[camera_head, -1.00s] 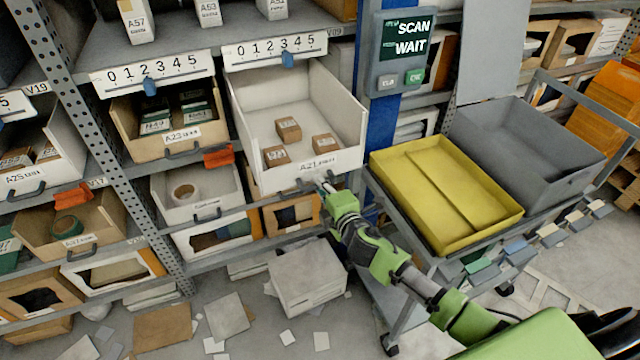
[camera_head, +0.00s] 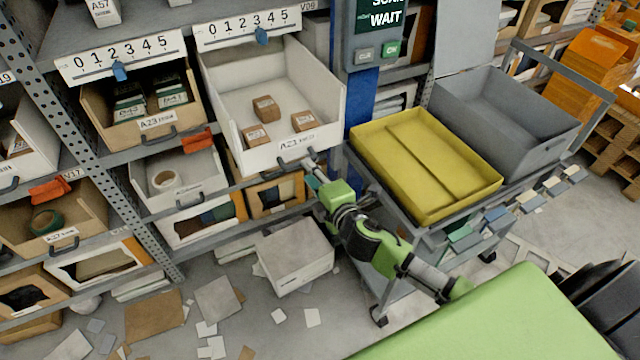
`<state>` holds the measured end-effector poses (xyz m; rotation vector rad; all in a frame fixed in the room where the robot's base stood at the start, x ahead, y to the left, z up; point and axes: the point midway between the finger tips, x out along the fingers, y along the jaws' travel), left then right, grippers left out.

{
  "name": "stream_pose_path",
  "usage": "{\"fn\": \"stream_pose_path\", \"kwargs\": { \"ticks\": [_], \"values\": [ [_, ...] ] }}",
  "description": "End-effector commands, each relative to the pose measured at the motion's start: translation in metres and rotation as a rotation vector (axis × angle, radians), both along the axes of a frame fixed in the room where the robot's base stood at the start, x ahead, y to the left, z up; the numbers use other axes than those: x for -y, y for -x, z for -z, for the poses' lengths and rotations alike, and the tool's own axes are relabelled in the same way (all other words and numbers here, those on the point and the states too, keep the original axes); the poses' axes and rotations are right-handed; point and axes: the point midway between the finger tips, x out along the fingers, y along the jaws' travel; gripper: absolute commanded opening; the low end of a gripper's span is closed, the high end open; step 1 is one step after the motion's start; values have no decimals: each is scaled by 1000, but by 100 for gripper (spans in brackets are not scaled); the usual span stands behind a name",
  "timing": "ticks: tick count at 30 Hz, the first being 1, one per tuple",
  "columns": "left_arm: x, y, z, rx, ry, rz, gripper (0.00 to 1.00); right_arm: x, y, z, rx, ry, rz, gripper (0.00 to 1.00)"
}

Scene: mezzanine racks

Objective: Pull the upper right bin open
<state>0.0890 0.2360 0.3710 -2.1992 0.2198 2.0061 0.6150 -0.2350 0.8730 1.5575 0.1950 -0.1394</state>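The upper right bin (camera_head: 317,128) is white, labelled A21, and stands well out from its shelf, level, with its inside showing. Three small brown boxes (camera_head: 265,108) lie in it. Its dark handle (camera_head: 290,164) is on the lower front face. My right gripper (camera_head: 310,167) is at the right part of this handle, in front of the bin. The fingers are small and partly hidden, so I cannot tell whether they are shut on the handle. My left gripper is not in view.
A cardboard bin (camera_head: 97,117) labelled A23 sits to the left. A cart with a yellow tray (camera_head: 462,206) and a grey tote (camera_head: 505,115) stands close on the right, beside the blue post (camera_head: 362,100). A white box (camera_head: 295,258) and scraps lie on the floor below.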

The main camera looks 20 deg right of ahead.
Motion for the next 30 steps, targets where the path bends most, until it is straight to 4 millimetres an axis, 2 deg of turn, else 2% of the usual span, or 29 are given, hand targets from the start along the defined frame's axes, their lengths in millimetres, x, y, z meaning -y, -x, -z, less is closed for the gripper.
{"fn": "stream_pose_path", "kwargs": {
  "ticks": [3,10,15,30],
  "values": [
    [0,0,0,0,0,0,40,1,25,-4,-2,0,-1,27],
    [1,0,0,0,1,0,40,2,53,-11,-1,0,0,27],
    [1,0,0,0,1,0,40,3,59,-13,1,0,1,27],
    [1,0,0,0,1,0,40,3,59,-10,-4,-2,3,27]
  ]
}}
